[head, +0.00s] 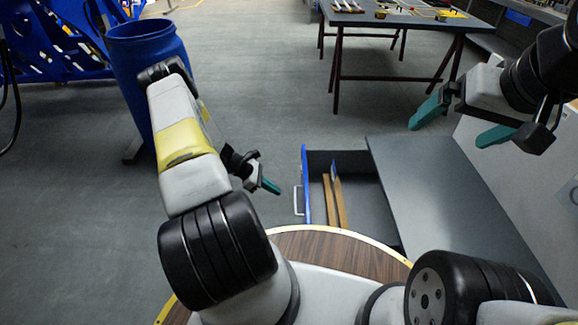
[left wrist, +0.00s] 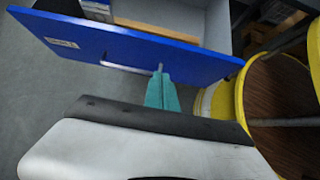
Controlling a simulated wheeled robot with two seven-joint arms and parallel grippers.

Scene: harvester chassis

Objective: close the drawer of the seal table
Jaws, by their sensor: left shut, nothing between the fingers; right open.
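The drawer (head: 350,160) of the seal table (head: 440,200) stands pulled out to the left from under the grey top. Its blue front (head: 306,190) carries a pale bar handle (head: 297,201). My left gripper (head: 270,187) is shut and empty, a short way left of the blue front. In the left wrist view the teal fingertips (left wrist: 162,88) point at the blue front (left wrist: 190,60), close to one end of the handle (left wrist: 125,69). Whether they touch cannot be told. My right gripper (head: 458,124) is open and empty above the table top.
Two wooden strips (head: 335,200) lie in the drawer. A blue barrel (head: 148,60) stands at the back left. A work table (head: 400,60) with tools stands behind. A pale panel (head: 510,170) borders the seal table on the right. The floor left of the drawer is clear.

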